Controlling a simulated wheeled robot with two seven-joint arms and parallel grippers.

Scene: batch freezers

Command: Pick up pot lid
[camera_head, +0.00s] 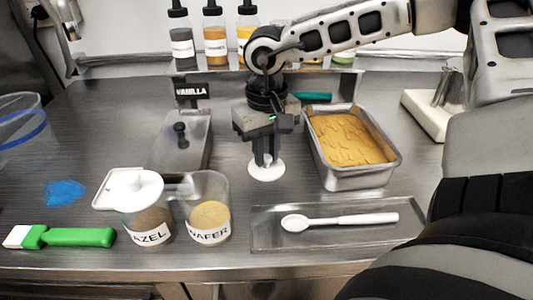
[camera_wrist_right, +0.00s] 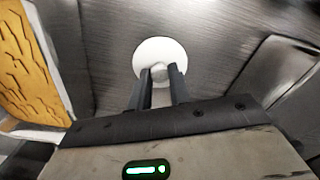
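The pot lid (camera_head: 266,172) is a small white round disc with a knob, at the middle of the steel counter. My right gripper (camera_head: 266,160) points straight down over it, fingers at the knob. In the right wrist view the lid (camera_wrist_right: 160,54) lies beyond the fingertips (camera_wrist_right: 160,80), with the knob between the two narrowly spaced fingers. They look shut on the knob. Whether the lid is clear of the counter cannot be told. My left gripper is not in view.
A pan of yellow-brown food (camera_head: 384,179) stands close right of the gripper. A steel container (camera_head: 168,153) is left. A WAFER pot (camera_head: 210,232), a white-lidded pot (camera_head: 139,185) and a tray with a spoon (camera_head: 285,240) are in front. Bottles (camera_head: 215,45) stand behind.

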